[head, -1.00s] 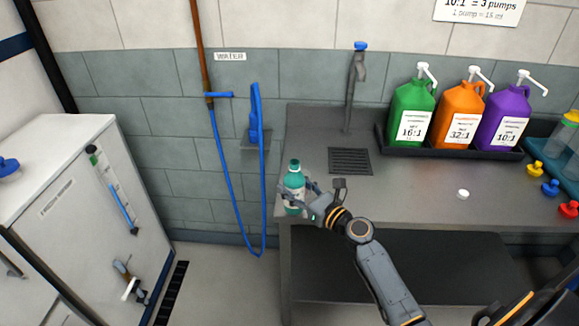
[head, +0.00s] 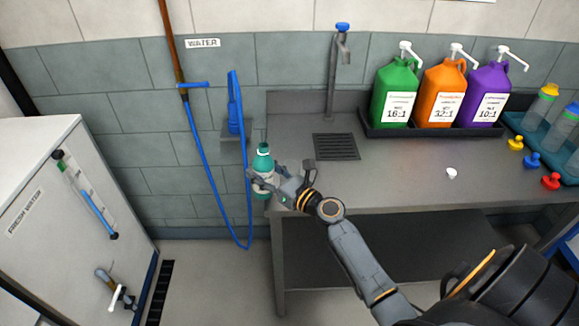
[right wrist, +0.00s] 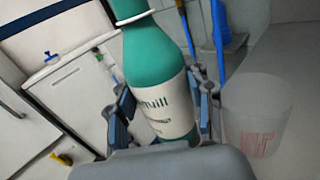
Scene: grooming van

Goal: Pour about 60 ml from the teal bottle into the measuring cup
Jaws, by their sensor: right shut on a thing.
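The teal bottle (head: 263,163) with a white label is at the left end of the steel counter, near its front corner. It looks close to upright in the head view. My right gripper (head: 266,184) is shut around its body; the fingers also show on both sides of the bottle (right wrist: 165,80) in the right wrist view. A clear measuring cup (right wrist: 255,105) with red markings is beside the bottle, on the right in the right wrist view. I cannot make the cup out in the head view. My left gripper is not in view.
A small white cap-like piece (head: 451,173) lies on the counter (head: 390,180). Green (head: 394,100), orange (head: 441,95) and purple (head: 487,97) pump jugs stand in a black tray at the back. A tap (head: 335,65) rises behind the drain grate (head: 336,146). A blue hose (head: 234,110) hangs left.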

